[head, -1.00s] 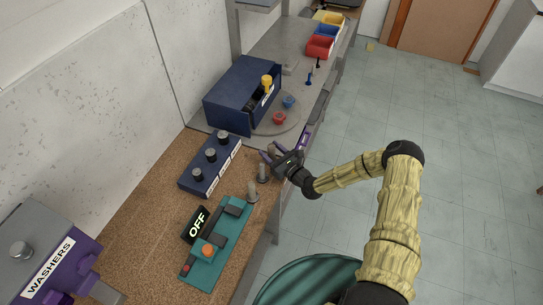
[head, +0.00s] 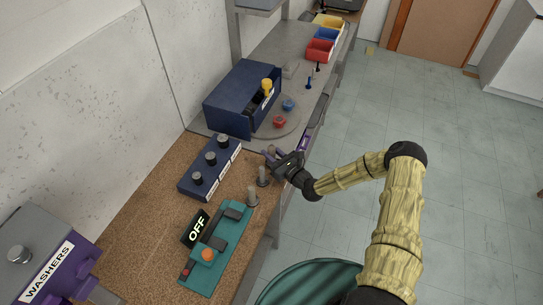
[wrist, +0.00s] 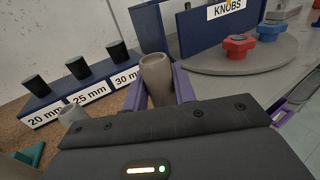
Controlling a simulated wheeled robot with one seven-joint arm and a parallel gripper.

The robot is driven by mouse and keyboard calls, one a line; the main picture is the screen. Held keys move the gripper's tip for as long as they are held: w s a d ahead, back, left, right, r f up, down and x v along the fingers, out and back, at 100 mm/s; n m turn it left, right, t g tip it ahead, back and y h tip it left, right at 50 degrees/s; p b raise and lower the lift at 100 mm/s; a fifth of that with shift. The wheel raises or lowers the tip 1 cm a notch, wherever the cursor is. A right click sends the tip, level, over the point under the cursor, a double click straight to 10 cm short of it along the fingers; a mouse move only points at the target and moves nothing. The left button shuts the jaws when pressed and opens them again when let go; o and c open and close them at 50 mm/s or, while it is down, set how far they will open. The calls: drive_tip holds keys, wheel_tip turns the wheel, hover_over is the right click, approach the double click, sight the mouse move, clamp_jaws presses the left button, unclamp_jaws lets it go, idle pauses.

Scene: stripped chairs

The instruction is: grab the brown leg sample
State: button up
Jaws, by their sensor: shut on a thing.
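A brown-grey tapered leg sample (wrist: 157,80) stands upright between the two purple fingers in the wrist view. My gripper (head: 272,155) is shut on it, one finger on each side. The held leg is small in the head view and partly covered by the fingers. Two similar grey-brown legs stand nearer on the bench edge: one close to my gripper (head: 263,176) and one by the teal fixture (head: 252,196). The top of one such leg (wrist: 70,113) shows at the left of the wrist view.
A blue block with black knobs (head: 210,168), labelled 20, 25 and 30 mm in the wrist view, stands left of my gripper. A blue KNOBS box (head: 237,100) and a round grey plate (head: 284,122) with red and blue knobs lie beyond. A teal OFF fixture (head: 225,240) lies nearer.

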wheel_tip(320, 180, up, 9)
drive_tip(key=shift+b, duration=0.9)
